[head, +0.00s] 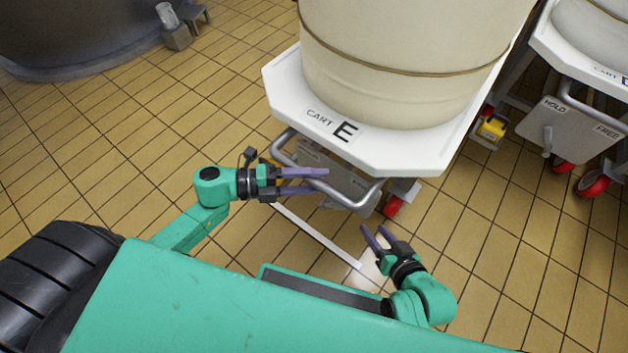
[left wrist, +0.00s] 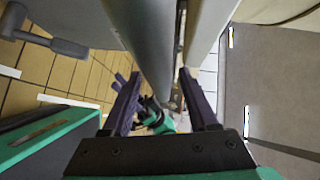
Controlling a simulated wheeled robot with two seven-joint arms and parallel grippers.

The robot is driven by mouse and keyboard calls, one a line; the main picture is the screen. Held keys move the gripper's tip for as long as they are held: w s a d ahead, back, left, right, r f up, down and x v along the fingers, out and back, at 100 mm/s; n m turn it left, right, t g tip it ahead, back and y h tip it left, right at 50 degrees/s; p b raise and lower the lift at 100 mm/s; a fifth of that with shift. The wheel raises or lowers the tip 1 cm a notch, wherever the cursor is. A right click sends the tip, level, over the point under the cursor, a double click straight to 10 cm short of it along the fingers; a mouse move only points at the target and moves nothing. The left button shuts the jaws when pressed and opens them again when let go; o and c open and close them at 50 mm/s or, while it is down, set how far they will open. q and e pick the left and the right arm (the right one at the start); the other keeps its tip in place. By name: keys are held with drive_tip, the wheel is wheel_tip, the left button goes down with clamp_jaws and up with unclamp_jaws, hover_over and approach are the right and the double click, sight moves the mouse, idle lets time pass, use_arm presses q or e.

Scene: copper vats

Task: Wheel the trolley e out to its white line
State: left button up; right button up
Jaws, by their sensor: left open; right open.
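Trolley E (head: 405,158) has a white top marked "CART E" and carries a cream vat (head: 400,60). A grey tubular handle (head: 347,200) juts from its near side. My left gripper (head: 323,181) is open at the left part of this handle. In the left wrist view a grey bar (left wrist: 153,50) runs between or just beyond the open fingers; contact cannot be told. My right gripper (head: 373,235) is open and empty, below and right of the handle, apart from it. A white line (head: 318,236) lies on the floor between trolley and my base, partly hidden.
Another white cart (head: 582,52) stands close on the right, with a HOLD/FREE panel (head: 570,128) and red wheels (head: 592,183). A yellow block (head: 493,127) sits between the carts. A large dark vat (head: 80,30) is at the back left. Tiled floor at left is clear.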

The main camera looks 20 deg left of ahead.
use_arm(q)
clamp_jaws()
drive_tip(key=shift+f, duration=0.1)
idle(1.4)
